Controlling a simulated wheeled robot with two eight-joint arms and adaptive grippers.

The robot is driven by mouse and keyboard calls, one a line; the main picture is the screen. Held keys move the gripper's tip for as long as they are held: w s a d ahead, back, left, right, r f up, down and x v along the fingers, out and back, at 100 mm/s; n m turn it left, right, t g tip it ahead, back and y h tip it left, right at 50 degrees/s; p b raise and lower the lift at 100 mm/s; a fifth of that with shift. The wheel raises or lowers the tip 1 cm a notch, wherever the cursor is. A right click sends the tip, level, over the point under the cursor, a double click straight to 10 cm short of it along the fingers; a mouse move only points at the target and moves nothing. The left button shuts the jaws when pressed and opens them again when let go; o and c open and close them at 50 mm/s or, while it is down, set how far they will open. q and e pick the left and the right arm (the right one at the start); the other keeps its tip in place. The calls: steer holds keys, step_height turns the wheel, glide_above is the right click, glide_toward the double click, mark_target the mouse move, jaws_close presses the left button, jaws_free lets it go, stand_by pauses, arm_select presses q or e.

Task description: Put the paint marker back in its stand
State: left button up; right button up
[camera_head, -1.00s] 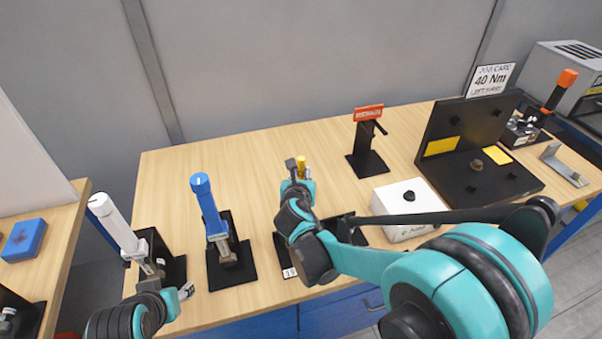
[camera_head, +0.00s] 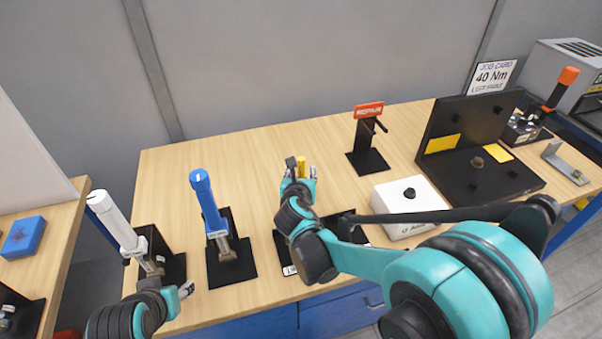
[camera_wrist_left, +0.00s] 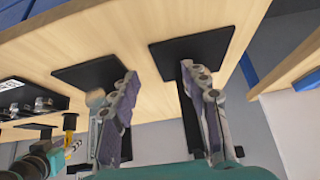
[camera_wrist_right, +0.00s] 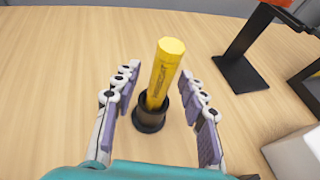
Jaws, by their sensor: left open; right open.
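The yellow paint marker (camera_wrist_right: 165,72) stands nearly upright, its lower end inside a small dark round stand (camera_wrist_right: 150,114) on the wooden table. In the head view only the marker's top (camera_head: 301,164) shows past my right gripper (camera_head: 301,174). In the right wrist view, my right gripper (camera_wrist_right: 159,74) is open, with one finger on each side of the marker and a visible gap to both. My left gripper (camera_wrist_left: 159,70) is open and empty near the table's front left; it also shows in the head view (camera_head: 186,289).
A white-handled tool (camera_head: 112,220) and a blue-handled tool (camera_head: 207,200) stand on black bases at left. A black stand with a red sign (camera_head: 368,112), a white box (camera_head: 408,190) and a black fixture (camera_head: 470,180) are at right. The table's back middle is clear.

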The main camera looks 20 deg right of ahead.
steer(key=v, duration=1.2)
